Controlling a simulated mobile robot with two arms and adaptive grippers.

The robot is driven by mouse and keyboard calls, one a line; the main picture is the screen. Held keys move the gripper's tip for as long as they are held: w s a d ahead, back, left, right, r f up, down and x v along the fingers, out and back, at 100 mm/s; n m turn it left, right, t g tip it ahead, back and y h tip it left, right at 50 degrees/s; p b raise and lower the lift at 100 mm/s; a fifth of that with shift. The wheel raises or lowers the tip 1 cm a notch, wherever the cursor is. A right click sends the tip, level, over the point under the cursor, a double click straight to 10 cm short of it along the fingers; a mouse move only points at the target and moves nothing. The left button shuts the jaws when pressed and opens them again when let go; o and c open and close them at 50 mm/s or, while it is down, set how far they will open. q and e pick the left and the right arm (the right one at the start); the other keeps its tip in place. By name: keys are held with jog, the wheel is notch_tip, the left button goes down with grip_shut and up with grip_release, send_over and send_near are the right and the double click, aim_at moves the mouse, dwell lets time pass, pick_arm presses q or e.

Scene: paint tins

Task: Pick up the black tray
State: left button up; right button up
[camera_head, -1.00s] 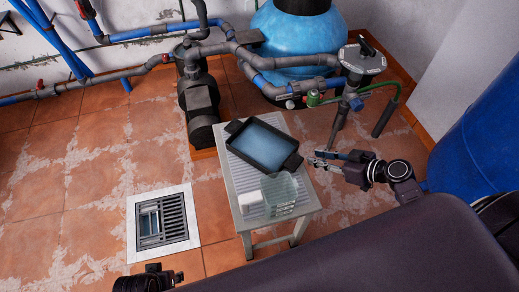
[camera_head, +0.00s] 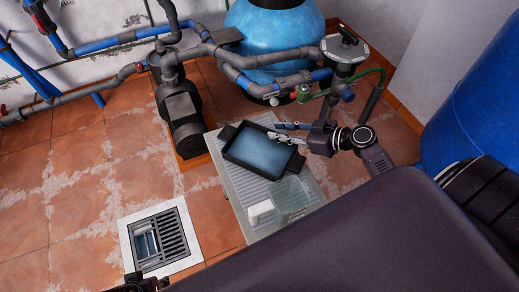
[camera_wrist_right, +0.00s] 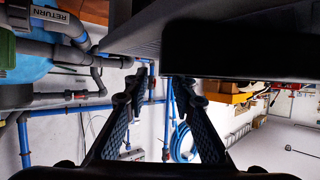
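The black tray (camera_head: 250,173) lies on a small grey table (camera_head: 237,190) in the head view. It has raised walls, handles at two ends and a bluish inside. My right gripper (camera_head: 274,131) reaches in from the right, by the tray's far right edge. Its fingers are apart with nothing between them. In the right wrist view the open gripper (camera_wrist_right: 160,86) shows empty, and a large dark shape, likely the tray (camera_wrist_right: 245,52), fills the upper right. I cannot tell if they touch. My left gripper (camera_head: 143,283) is mostly cut off at the bottom edge.
A clear container (camera_head: 291,196) and a white block (camera_head: 261,211) stand on the table just in front of the tray. A pump (camera_head: 181,112), pipes and a blue tank (camera_head: 270,40) are behind. A floor grate (camera_head: 160,238) lies at the left.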

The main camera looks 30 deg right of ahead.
jog(key=x, duration=0.3)
jog(key=shift+w+a+f, duration=0.1)
jog(key=shift+w+f, duration=0.05)
jog(key=shift+f, duration=0.15)
grip_shut()
